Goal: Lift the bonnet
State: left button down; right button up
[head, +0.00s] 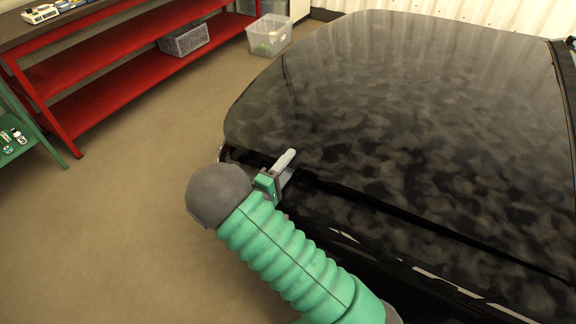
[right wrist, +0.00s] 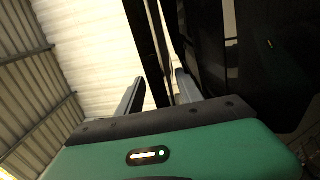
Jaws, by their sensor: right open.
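The bonnet (head: 400,110) is a glossy black panel with blotchy grey reflections, filling the right of the head view. A dark gap runs under its near edge. My right gripper (head: 284,166) is at the left part of that near edge, with one pale finger showing over the panel. In the right wrist view my right gripper (right wrist: 160,77) has its two fingers apart, with a thin dark edge, seemingly the bonnet's (right wrist: 147,45), reaching between them. I cannot tell whether either finger touches it. My left gripper is not in view.
A red shelf unit (head: 120,62) stands at the back left, with a grey crate (head: 184,40) on it. A clear bin (head: 269,36) stands on the floor near the car. A green rack (head: 35,140) is at the left edge. The floor (head: 120,220) left of the car is clear.

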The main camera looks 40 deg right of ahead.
jog(key=shift+w+a, duration=0.1)
jog(key=shift+a, duration=0.4)
jog(key=shift+c, duration=0.5)
jog(key=shift+r, duration=0.1)
jog(key=shift+c, duration=1.3)
jog(key=shift+d, duration=0.15)
grip_shut()
